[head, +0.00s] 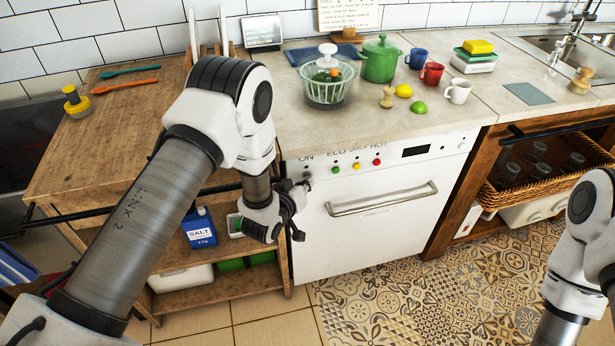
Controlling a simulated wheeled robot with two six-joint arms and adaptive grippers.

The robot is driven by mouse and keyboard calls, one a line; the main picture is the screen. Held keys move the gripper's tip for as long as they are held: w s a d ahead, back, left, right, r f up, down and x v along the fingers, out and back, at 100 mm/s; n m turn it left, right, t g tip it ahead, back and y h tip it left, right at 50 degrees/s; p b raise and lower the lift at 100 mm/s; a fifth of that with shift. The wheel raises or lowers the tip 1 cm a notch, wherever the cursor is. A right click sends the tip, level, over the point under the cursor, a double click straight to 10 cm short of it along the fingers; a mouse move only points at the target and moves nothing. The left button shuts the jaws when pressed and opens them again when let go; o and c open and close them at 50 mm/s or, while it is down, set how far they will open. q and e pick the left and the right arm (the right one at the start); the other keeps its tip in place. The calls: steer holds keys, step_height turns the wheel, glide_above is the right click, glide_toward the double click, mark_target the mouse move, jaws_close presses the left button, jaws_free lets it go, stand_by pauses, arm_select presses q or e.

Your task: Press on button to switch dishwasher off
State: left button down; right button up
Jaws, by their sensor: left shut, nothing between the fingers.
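The white dishwasher (375,235) sits under the counter with a long metal handle (380,201). On its top panel, a grey button (307,175) sits below the word ON at the left end. Green (336,169), yellow (357,166) and red (377,161) buttons follow to its right, and a dark display (415,151) is further right. My left gripper (298,192) is shut and empty at the panel's left end, close to the grey button. I cannot tell whether it touches it. My right arm shows at the right edge; its gripper is out of view.
A wooden shelf unit (120,122) with a blue salt box (199,228) stands left of the dishwasher. The counter holds a salad spinner (328,84), a green pot (380,62), cups and fruit. A wicker basket (530,192) is at right. The floor in front is clear.

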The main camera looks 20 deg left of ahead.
arm_select(q)
steer(key=shift+s+d, duration=0.5)
steer(key=shift+s, duration=0.25)
steer(key=s+d+p, duration=0.1)
steer(key=s, duration=0.1)
steer(key=s+d, duration=0.1)
steer(key=s, duration=0.1)
steer(key=shift+d+p, duration=0.4)
stand_by(0.4)
steer(key=s+a+f+g+y+p, duration=0.1)
steer(key=s+a+f+g, duration=0.1)
steer(key=s, duration=0.3)
steer(key=s+a+f+n+g+p, duration=0.1)
steer(key=s+a+f+g, duration=0.1)
steer(key=s+a, duration=0.15)
steer(key=s+a+f+g+y+p, duration=0.1)
steer(key=s+a+f+g, duration=0.15)
steer(key=s, duration=0.25)
steer(key=s+f+m+g, duration=0.1)
steer(key=s+g, duration=0.3)
steer(key=s, duration=0.6)
steer(key=s+f+m+g, duration=0.2)
steer(key=s+m+g, duration=0.1)
steer(key=s, duration=0.6)
steer(key=shift+s+g+p, duration=0.3)
steer(key=shift+s+g, duration=0.1)
steer(key=shift+g, duration=0.15)
